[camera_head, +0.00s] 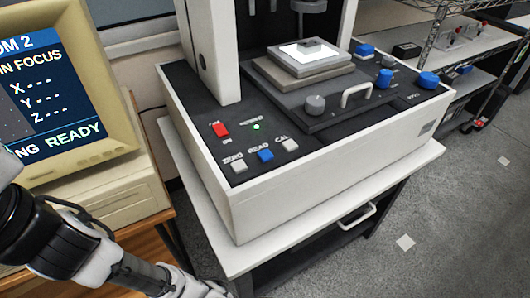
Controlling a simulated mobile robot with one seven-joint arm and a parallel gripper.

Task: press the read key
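Nothing covers these keys. My arm (130,270) comes in at the lower left and runs down to the bottom edge, well short of the keys. The fingertips of my gripper do not show.
A white table (240,258) bears the machine. Grey floor at right is largely open.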

